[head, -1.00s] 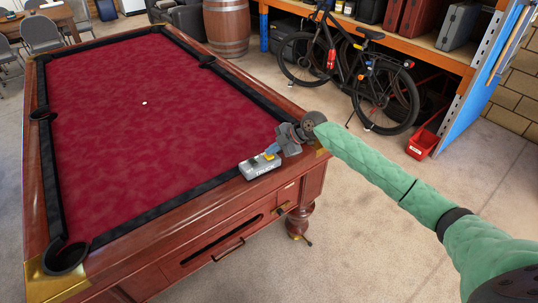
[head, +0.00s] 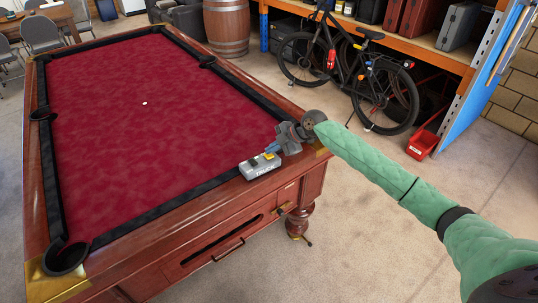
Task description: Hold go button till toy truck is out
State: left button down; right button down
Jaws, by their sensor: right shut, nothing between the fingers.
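A grey control box (head: 261,169) marked "TRUCK" sits on the wooden rim at the near right of the pool table. A small yellow part, which looks like a button (head: 268,155), shows on its top. My right gripper (head: 271,150) is shut and empty, with its fingertips right at the top of the box beside the yellow part. I cannot tell whether they touch or press it. No toy truck is in view. My left gripper is not in view.
The pool table (head: 150,110) has a red cloth with one small white ball (head: 144,103) on it. A bicycle (head: 350,75) stands under the orange shelf at the back right. A red bin (head: 422,143) lies on the floor.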

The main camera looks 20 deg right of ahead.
aim_at(272, 155)
jog(key=shift+r, duration=0.55)
jog(key=shift+r+p, duration=1.05)
jog(key=shift+r, duration=1.45)
